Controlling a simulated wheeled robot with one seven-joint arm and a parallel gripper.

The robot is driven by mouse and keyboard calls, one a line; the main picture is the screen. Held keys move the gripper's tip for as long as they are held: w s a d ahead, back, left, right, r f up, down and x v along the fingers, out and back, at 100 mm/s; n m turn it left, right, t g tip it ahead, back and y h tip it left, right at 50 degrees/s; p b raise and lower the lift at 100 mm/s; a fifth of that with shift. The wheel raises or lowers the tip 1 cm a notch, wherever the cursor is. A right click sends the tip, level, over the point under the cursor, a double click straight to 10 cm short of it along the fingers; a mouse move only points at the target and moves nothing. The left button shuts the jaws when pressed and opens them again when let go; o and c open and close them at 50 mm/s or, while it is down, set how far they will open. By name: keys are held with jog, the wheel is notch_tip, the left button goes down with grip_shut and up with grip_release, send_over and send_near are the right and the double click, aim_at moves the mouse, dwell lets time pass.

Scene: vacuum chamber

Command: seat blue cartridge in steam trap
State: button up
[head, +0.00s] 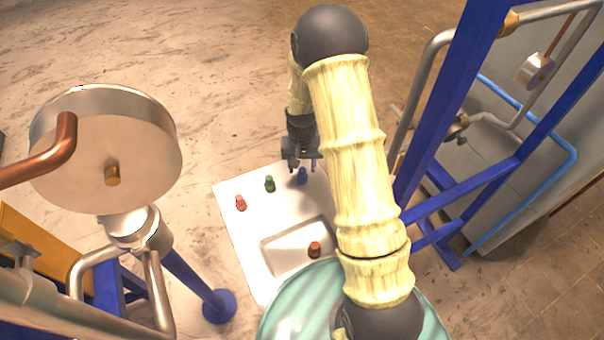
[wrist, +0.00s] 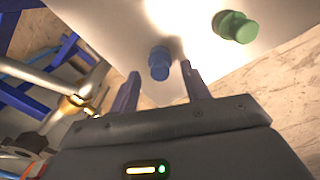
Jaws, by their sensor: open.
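The blue cartridge (head: 302,175) stands on the white tray top (head: 228,190) near its far edge. In the wrist view the blue cartridge (wrist: 159,63) shows just beyond and between the two fingertips. My gripper (head: 305,162) is open and empty, close to the cartridge; its fingers also show in the wrist view (wrist: 160,78). I cannot tell whether a finger touches it. I cannot make out for certain which fitting is the steam trap; a pipe with a brass fitting (wrist: 78,100) shows at left in the wrist view.
A green cartridge (head: 269,184) and a red one (head: 240,203) stand to the left on the tray top. An orange-red one (head: 315,249) sits in the tray's recess. A blue frame (head: 436,130) with pipes stands at right. A large metal drum (head: 110,150) stands at left.

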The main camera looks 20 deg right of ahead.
jog(key=shift+f, duration=0.7)
grip_shut()
